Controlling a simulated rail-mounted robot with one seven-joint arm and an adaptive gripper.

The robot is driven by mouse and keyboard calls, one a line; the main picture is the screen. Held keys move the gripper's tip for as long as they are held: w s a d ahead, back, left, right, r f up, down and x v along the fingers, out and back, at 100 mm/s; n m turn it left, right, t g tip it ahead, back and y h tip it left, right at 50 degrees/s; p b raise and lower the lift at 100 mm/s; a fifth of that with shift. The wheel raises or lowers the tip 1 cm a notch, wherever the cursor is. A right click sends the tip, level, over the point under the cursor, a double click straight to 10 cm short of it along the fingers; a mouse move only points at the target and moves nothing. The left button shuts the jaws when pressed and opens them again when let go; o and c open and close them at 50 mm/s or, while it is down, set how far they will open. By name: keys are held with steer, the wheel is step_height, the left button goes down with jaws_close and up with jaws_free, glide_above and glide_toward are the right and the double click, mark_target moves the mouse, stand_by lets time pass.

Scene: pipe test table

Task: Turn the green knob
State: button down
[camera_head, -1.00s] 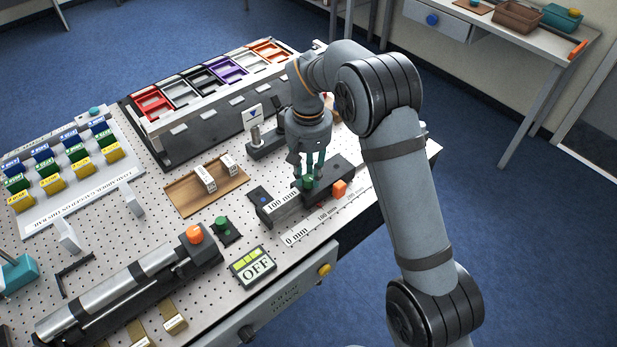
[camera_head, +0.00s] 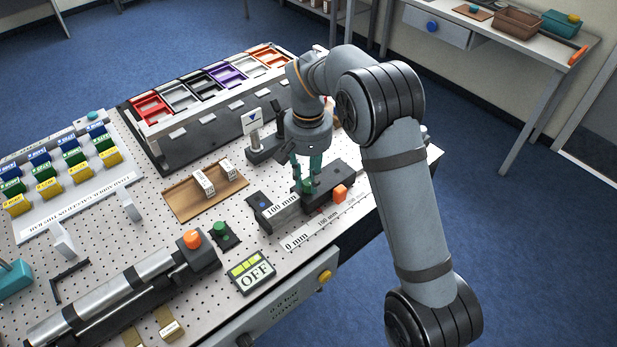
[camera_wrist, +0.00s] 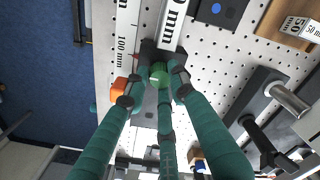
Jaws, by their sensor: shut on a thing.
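The green knob (camera_head: 306,186) sits on top of a dark slide block at the end of a scale bar marked 100 mm (camera_head: 281,210). The knob also shows in the wrist view (camera_wrist: 159,74), between the fingertips. My gripper (camera_head: 307,181) points down over the block, its long green fingers closed around the knob. In the wrist view my gripper (camera_wrist: 154,88) has fingertips on both sides of the knob and a third finger below it. The fingers hide part of the knob in the head view.
An orange knob (camera_head: 340,193) stands on the block's right side, close to the fingers. A wooden tray (camera_head: 184,204) with white blocks is further left.

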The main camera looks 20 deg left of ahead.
mark_target(308, 182)
steer(key=c, duration=1.5)
jaws_free()
steer(key=shift+o, duration=0.2)
step_height(308, 182, up, 12)
step_height(308, 182, down, 12)
steer(key=shift+r, duration=0.1)
steer(key=shift+n, duration=0.3)
